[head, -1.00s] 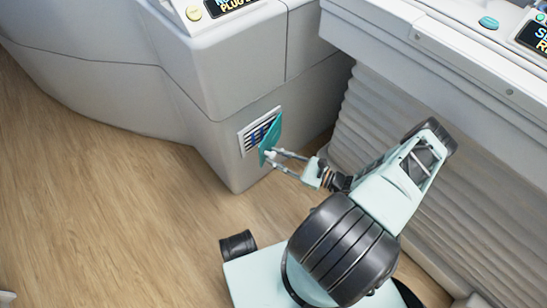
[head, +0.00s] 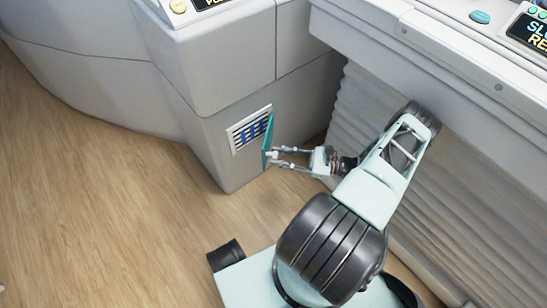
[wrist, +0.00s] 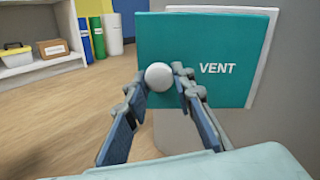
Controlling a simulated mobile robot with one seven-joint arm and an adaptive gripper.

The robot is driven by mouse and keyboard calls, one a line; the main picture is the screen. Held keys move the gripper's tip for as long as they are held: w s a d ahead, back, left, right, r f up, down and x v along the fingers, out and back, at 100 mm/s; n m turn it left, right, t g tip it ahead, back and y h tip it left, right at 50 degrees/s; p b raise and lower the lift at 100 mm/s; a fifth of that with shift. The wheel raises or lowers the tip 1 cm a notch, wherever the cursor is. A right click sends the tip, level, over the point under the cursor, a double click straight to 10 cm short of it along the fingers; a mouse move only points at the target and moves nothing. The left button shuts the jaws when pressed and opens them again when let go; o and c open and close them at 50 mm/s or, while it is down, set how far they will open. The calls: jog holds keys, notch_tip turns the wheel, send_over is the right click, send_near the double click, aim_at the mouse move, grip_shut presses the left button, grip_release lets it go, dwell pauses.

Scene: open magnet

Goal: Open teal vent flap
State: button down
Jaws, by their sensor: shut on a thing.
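The teal vent flap (head: 267,139) stands swung out from the low vent (head: 250,131) in the white cabinet, hinged at the vent's right side. Behind it, the vent's slats and blue bars are exposed. In the wrist view the flap (wrist: 218,40) fills the upper middle, with "VENT" printed on it and a white round knob (wrist: 158,76) near its lower left. My gripper (head: 276,155) is at the flap's front. In the wrist view my gripper's fingers (wrist: 160,84) are closed on either side of the knob.
The white cabinet (head: 215,60) rises above the vent. A ribbed grey panel (head: 440,185) stands close to the right of my arm. Wooden floor (head: 100,190) is clear to the left. In the wrist view, a shelf (wrist: 45,66) holds boxes, with coloured cylinders beside it.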

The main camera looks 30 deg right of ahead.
jog(key=shift+s+d+n+g+y, duration=0.2)
jog(key=shift+d+n+g+y, duration=0.3)
jog(key=shift+d+n+g, duration=0.3)
jog(key=shift+d, duration=0.15)
jog(key=c, duration=1.6)
grip_release()
jog(key=shift+a, duration=0.2)
